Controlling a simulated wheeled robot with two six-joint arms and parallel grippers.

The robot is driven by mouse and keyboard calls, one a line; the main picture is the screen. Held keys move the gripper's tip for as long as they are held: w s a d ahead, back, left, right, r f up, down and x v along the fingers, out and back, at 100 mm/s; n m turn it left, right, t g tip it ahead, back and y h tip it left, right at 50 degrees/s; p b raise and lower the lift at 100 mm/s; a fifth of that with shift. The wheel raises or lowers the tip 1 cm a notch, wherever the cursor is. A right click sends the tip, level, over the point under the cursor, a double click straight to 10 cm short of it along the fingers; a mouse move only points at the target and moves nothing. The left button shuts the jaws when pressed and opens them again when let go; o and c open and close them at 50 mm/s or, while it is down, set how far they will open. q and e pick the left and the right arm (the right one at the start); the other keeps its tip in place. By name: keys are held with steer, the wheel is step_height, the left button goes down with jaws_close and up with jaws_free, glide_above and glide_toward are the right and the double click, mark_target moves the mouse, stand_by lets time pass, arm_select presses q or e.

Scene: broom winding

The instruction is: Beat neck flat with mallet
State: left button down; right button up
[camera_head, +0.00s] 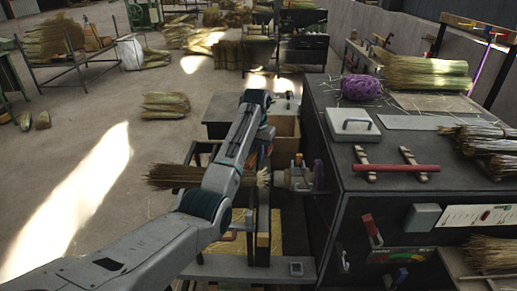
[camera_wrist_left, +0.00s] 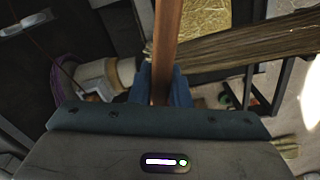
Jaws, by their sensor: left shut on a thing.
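My left gripper (camera_head: 266,134) is over the bench, close above the broom bundle. The wrist view shows its blue fingers (camera_wrist_left: 162,88) shut on a brown wooden bar (camera_wrist_left: 166,45), which looks like the mallet's handle. I cannot make out the mallet's head. The straw broom bundle (camera_head: 172,176) lies level, passing under my left arm. Its pale frayed neck end (camera_head: 263,178) points right, towards the winding machine's round holder (camera_head: 298,177). In the wrist view the bundle (camera_wrist_left: 245,38) runs off to the right, and the bar and fingers cover part of the neck. My right gripper is not in view.
The dark workbench (camera_head: 365,205) stands right of the holder. It bears a purple twine ball (camera_head: 360,88), a white lidded box (camera_head: 352,124), a red bar (camera_head: 395,168) and straw bundles (camera_head: 430,72). Open floor (camera_head: 85,165) lies to the left.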

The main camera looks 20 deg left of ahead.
arm_select(q)
steer(key=shift+s+f, duration=0.25)
steer(key=shift+f, duration=0.3)
steer(key=shift+w+f, duration=0.25)
step_height(320, 180, down, 9)
steer(key=b, duration=0.3)
step_height(320, 180, up, 8)
steer(key=d+n+p, duration=0.1)
steer(key=n+p, duration=0.1)
steer(key=p, duration=0.1)
steer(key=shift+w+r+g, duration=0.25)
steer(key=shift+w+g, duration=0.05)
steer(key=shift+g, duration=0.1)
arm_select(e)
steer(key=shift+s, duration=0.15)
